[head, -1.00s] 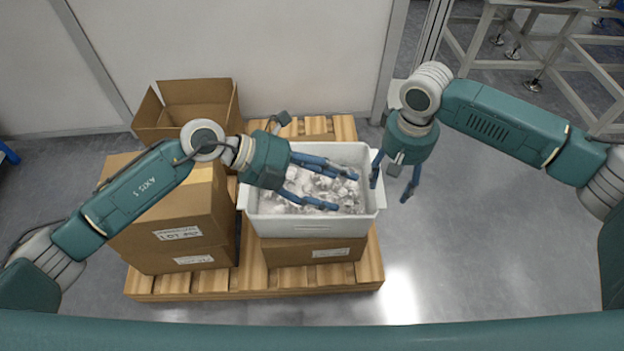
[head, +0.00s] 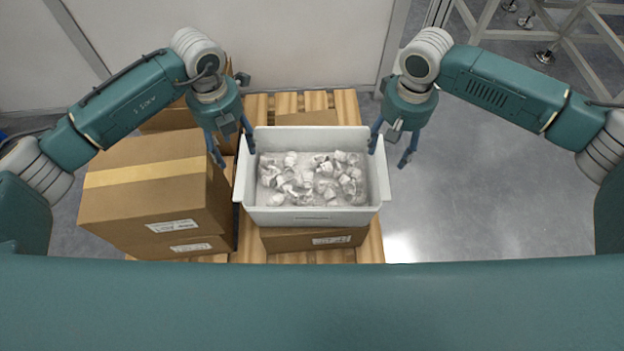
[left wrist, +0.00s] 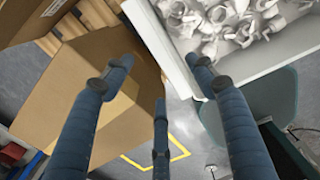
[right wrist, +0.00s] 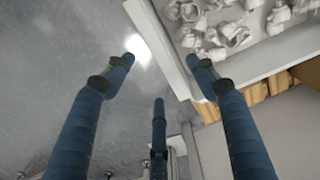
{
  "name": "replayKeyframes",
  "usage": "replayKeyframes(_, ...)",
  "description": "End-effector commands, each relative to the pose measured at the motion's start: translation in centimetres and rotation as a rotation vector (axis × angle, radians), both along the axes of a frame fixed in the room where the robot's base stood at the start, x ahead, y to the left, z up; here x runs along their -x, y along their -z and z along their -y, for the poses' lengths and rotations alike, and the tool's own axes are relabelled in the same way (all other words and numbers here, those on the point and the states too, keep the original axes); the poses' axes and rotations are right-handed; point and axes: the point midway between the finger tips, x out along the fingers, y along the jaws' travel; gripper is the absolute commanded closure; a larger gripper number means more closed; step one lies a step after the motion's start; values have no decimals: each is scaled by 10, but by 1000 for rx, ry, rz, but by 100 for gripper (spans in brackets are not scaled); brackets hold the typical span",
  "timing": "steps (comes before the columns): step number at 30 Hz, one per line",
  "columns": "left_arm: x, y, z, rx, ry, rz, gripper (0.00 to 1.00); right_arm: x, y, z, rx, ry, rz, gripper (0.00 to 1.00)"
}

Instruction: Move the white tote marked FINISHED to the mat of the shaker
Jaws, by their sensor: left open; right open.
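A white tote (head: 312,216) full of white and clear caps sits on a cardboard box on the pallet; I cannot read its marking. My left gripper (head: 232,150) is open at the tote's left end, fingers pointing down. In the left wrist view the left fingers (left wrist: 155,75) straddle the tote's wall (left wrist: 190,85), one finger near its rim. My right gripper (head: 391,150) is open at the tote's right end. In the right wrist view the right fingers (right wrist: 165,75) are spread beside the tote's wall (right wrist: 172,50). Whether either touches is unclear. The shaker and its mat are not in view.
Stacked cardboard boxes (head: 150,195) stand close on the left of the tote. A closed box (head: 310,239) lies under it on the wooden pallet (head: 370,245). Free floor (head: 460,200) lies to the right. A metal frame (head: 560,45) stands at the upper right.

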Motion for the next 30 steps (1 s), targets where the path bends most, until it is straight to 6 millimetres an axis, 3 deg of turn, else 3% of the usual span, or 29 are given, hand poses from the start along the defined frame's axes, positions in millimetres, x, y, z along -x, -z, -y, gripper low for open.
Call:
replayKeyframes(9,1,59,0,0,-1,-4,43,1,58,0,2,0,-2,43)
replayKeyframes(15,1,82,1,1,1,-2,43,0,82,0,2,1,-1,43)
replayKeyframes(28,0,90,0,0,1,0,43,0,89,0,1,0,1,43)
replayKeyframes(30,0,90,0,0,1,0,57,0,89,0,1,0,1,57)
